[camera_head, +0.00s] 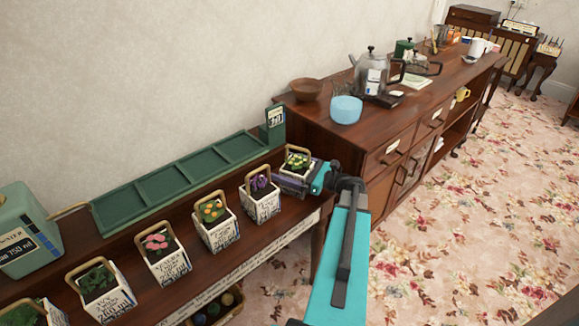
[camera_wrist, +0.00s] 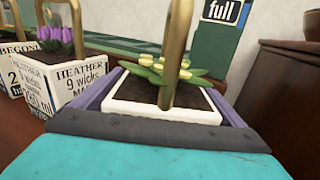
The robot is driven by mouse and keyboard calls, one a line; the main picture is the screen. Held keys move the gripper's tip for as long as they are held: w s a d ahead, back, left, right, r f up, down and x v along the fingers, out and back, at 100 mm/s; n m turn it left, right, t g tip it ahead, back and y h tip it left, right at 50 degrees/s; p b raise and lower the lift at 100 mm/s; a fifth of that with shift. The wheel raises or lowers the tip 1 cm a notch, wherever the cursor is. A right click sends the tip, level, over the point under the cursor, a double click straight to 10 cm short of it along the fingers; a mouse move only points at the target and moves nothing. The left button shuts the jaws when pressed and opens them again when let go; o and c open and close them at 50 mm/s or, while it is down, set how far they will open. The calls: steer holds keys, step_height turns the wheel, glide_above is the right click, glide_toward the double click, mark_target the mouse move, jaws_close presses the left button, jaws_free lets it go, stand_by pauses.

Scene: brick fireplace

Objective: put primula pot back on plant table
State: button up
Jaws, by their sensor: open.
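A white square pot with pale yellow flowers, green leaves and a tan hoop handle (camera_head: 298,161), apparently the primula, is at the right end of the plant row on the dark wooden plant table (camera_head: 213,268). It also shows in the wrist view (camera_wrist: 160,108); its label is hidden. My gripper (camera_head: 294,178) is open, with its purple-grey fingers on either side of this pot. Whether they touch it, and whether its base rests on the table, I cannot tell.
The heather pot (camera_wrist: 82,82) with purple flowers stands close on the left. Several more pots line the table further left. A wooden sideboard (camera_head: 350,135) stands to the right.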

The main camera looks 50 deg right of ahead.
steer(key=shift+r, duration=0.15)
steer(key=b+v, duration=0.1)
steer(key=v, duration=1.1)
stand_by(0.8)
steer(key=shift+s, duration=0.1)
